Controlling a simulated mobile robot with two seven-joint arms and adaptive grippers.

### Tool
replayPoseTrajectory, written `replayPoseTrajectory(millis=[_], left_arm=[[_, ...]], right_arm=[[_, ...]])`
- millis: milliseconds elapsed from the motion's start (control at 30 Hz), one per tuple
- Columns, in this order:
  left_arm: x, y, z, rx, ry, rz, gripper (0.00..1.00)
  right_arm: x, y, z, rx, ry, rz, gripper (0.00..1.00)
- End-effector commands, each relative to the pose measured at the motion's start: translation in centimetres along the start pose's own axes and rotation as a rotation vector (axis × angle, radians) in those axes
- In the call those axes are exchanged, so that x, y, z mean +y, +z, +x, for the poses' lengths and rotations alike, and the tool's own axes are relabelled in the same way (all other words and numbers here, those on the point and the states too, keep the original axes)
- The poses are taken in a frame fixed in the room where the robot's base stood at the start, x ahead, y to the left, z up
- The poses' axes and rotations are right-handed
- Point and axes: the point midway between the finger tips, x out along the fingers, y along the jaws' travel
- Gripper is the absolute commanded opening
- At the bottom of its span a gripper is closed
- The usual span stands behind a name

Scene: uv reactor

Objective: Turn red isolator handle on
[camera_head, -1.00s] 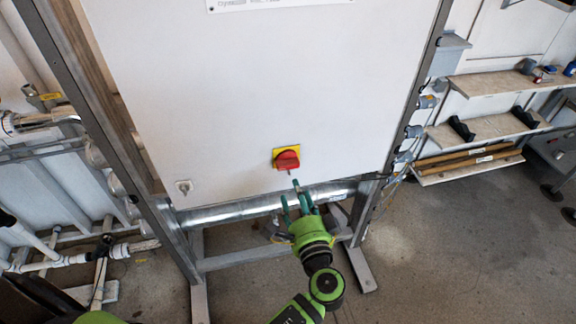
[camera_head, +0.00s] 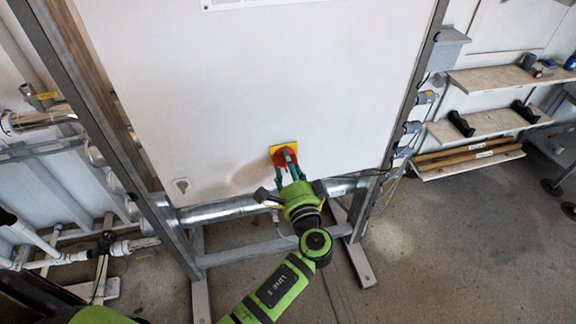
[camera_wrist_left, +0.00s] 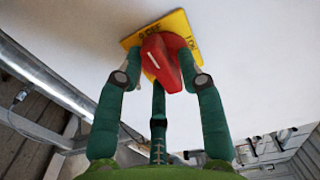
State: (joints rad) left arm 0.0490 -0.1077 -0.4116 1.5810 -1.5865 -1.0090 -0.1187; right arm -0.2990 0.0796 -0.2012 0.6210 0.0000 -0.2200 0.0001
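The red isolator handle (camera_head: 284,157) sits on a yellow square plate (camera_head: 283,146) low on the white cabinet front. In the left wrist view the red handle (camera_wrist_left: 165,62) carries a white mark towards the upper left, on the side of the "0 OFF" lettering of the yellow plate (camera_wrist_left: 176,24); "ON" lettering is at the right. My left gripper (camera_head: 287,164) is at the handle, its green fingers around it. In the wrist view the left gripper (camera_wrist_left: 162,76) has fingers on both sides of the handle, with a gap at the left. Firm contact is unclear. My right gripper is not in view.
The white cabinet panel (camera_head: 230,80) stands in a grey metal frame (camera_head: 175,247). A silver pipe (camera_head: 225,209) runs below it, close under my left gripper. Shelves (camera_head: 480,128) are at the right. The floor (camera_head: 450,240) at the lower right is clear.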

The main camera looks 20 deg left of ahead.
Motion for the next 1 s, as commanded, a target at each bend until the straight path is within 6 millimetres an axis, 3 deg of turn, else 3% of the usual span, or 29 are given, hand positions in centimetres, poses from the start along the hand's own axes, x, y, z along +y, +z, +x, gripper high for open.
replayPoseTrajectory(millis=[33, 67, 267, 567, 867, 900, 933, 1000], left_arm=[[0.00, 0.01, -0.01, 0.000, 0.000, 0.000, 0.06], [0.00, 0.01, -0.01, 0.000, 0.000, 0.000, 0.00], [-0.02, 0.03, -0.02, 0.000, 0.000, 0.012, 0.00], [-0.14, 0.16, 0.02, -0.001, -0.002, 0.238, 0.00], [-0.06, 0.18, 0.03, -0.002, -0.002, 0.250, 0.00], [-0.06, 0.18, 0.03, -0.002, -0.002, 0.250, 0.42], [-0.07, 0.18, 0.03, -0.002, -0.002, 0.250, 0.50], [-0.07, 0.18, 0.03, -0.002, -0.002, 0.250, 0.50]], right_arm=[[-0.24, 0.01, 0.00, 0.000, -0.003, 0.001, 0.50], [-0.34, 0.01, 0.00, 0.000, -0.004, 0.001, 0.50], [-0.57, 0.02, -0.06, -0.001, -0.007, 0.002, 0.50], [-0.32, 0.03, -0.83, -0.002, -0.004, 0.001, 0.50], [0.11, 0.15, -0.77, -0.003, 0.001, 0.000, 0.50], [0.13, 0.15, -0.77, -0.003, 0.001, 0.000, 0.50], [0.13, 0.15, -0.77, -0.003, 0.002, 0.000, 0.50], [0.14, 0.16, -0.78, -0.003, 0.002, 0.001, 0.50]])
